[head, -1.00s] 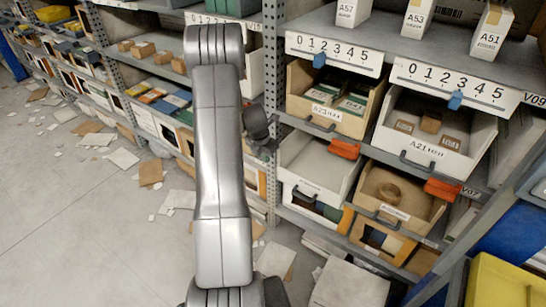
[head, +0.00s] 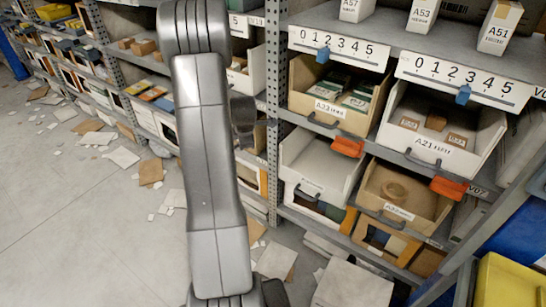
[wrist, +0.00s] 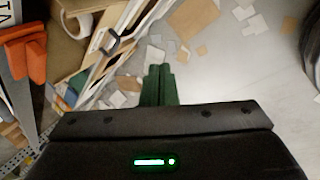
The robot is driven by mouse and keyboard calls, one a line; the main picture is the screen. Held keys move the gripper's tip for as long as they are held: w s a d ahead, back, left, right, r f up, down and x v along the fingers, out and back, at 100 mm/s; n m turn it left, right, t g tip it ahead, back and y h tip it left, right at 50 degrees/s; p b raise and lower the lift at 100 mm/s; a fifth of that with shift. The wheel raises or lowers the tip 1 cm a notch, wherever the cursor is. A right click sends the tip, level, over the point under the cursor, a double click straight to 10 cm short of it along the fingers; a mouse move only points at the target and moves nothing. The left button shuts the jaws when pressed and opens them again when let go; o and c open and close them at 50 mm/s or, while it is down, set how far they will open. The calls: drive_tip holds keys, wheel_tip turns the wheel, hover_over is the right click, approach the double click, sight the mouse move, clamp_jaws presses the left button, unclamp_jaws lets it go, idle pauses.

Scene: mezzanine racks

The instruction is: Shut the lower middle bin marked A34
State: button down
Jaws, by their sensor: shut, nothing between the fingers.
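In the lower row of the head view, a white bin (head: 312,168) stands at left and a wooden bin (head: 425,200) with a tan ring-shaped roll in it stands at right. Both jut out of the rack and show their insides. Their small front labels are too blurred for me to tell which reads A34. My gripper shows in the wrist view as green fingers (wrist: 160,84), closed together and empty, over the paper-strewn floor. Bin fronts lie to their left, apart from them. In the head view my arm mostly hides the gripper; a dark part shows left of the bins.
Orange blocks (head: 347,146) (head: 448,188) sit by the lower bins' upper right corners. Above are a wooden bin (head: 345,120) and a white bin marked A21 (head: 428,148). A rack post (head: 273,100) stands left of them. A yellow container (head: 510,280) is at lower right.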

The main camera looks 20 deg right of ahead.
drive_tip(key=w+a+f+m+t+h+b, duration=0.1)
drive_tip(key=a+f+m+t+h+b, duration=0.15)
drive_tip(key=m, duration=0.95)
drive_tip(key=w+a+f+m+t+h+b, duration=0.1)
drive_tip(key=f+m+t+b, duration=0.2)
drive_tip(key=m, duration=0.8)
drive_tip(key=s+d+f+m+g+h+b, duration=0.1)
drive_tip(key=s+d+m+h+b, duration=0.25)
drive_tip(key=m, duration=0.75)
drive_tip(key=s+m+g+h+b, duration=0.15)
drive_tip(key=s+m+h, duration=0.35)
drive_tip(key=m, duration=0.6)
drive_tip(key=w+d+f+y, duration=0.1)
drive_tip(key=w+d+f, duration=0.2)
drive_tip(key=w+d, duration=0.4)
drive_tip(key=d, duration=0.4)
drive_tip(key=shift+w+t+b, duration=0.3)
drive_tip(key=shift+t, duration=0.1)
